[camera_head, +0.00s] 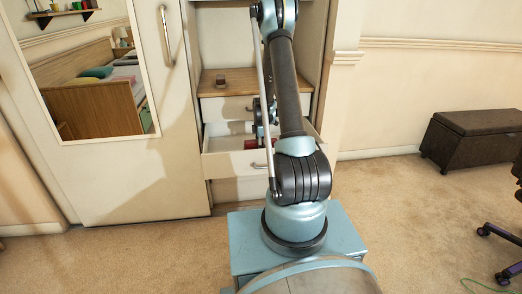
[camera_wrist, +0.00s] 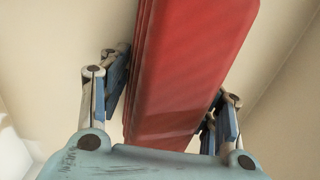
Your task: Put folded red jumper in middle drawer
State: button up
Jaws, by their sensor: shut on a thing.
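The folded red jumper (camera_wrist: 185,75) is held upright on edge between the two fingers of my gripper (camera_wrist: 170,92) in the wrist view. Its far end runs out of the top of that picture. In the head view, small red parts of the jumper (camera_head: 251,144) show at the open middle drawer (camera_head: 228,166), beside my arm. My gripper (camera_head: 262,132) is over or in this drawer and mostly hidden behind my arm. Cream surfaces, likely the drawer's inside, lie beyond the jumper in the wrist view. I cannot tell whether the jumper touches the drawer floor.
A closed drawer (camera_head: 226,110) is above the open one, and another front (camera_head: 238,190) is below it. A mirrored door (camera_head: 178,150) is at left. A dark bench (camera_head: 467,140) stands at right.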

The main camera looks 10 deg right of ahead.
jog(key=shift+f, duration=0.1)
jog(key=o, duration=1.3)
